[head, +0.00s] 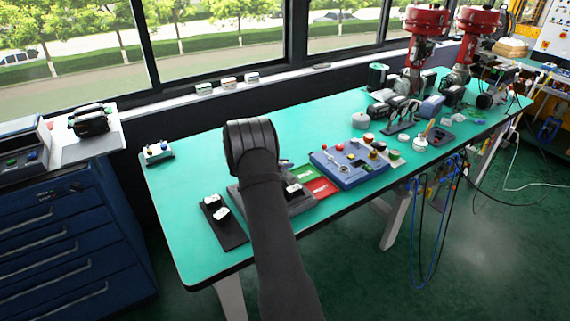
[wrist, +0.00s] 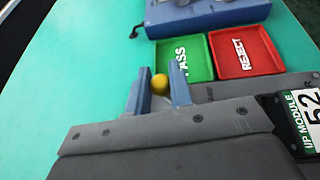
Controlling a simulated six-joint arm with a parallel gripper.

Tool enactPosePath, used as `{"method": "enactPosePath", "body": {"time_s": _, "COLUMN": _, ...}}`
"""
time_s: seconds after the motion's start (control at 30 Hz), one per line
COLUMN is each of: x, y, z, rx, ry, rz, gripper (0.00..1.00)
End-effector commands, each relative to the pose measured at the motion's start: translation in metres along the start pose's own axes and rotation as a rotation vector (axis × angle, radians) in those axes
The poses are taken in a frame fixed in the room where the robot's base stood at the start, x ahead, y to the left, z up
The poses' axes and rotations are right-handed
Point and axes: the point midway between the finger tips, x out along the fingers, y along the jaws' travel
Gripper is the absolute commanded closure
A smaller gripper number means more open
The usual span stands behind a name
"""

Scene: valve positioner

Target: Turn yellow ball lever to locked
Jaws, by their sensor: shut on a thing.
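The yellow ball (wrist: 160,84) of the lever shows in the wrist view between the two blue-grey fingers of my gripper (wrist: 160,75). The fingers stand on its left and right sides and are shut on it. The lever's shaft and its base are hidden behind the gripper body, so I cannot tell the lever's angle or any locked mark. In the head view my dark arm covers the gripper and the ball.
Beyond the fingers lie a green PASS tray (wrist: 184,57) and a red REJECT tray (wrist: 244,52). A blue panel with knobs (head: 347,164) stands to their right in the head view. A white-labelled module (wrist: 307,118) is at the wrist view's right edge. Bare green bench (head: 195,165) lies left.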

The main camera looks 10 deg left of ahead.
Motion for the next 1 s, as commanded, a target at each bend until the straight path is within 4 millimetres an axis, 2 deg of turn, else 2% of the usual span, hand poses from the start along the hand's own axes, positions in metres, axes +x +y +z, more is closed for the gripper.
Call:
{"method": "enactPosePath", "body": {"time_s": 0.27, "x": 0.002, "y": -0.002, "z": 0.0, "rx": 0.028, "ry": -0.001, "rz": -0.065, "gripper": 1.0}}
{"method": "enactPosePath", "body": {"time_s": 0.7, "x": 0.01, "y": -0.014, "z": 0.003, "rx": 0.142, "ry": -0.002, "rz": -0.34, "gripper": 1.0}}
{"method": "enactPosePath", "body": {"time_s": 1.0, "x": 0.012, "y": -0.021, "z": 0.005, "rx": 0.195, "ry": -0.002, "rz": -0.469, "gripper": 1.0}}
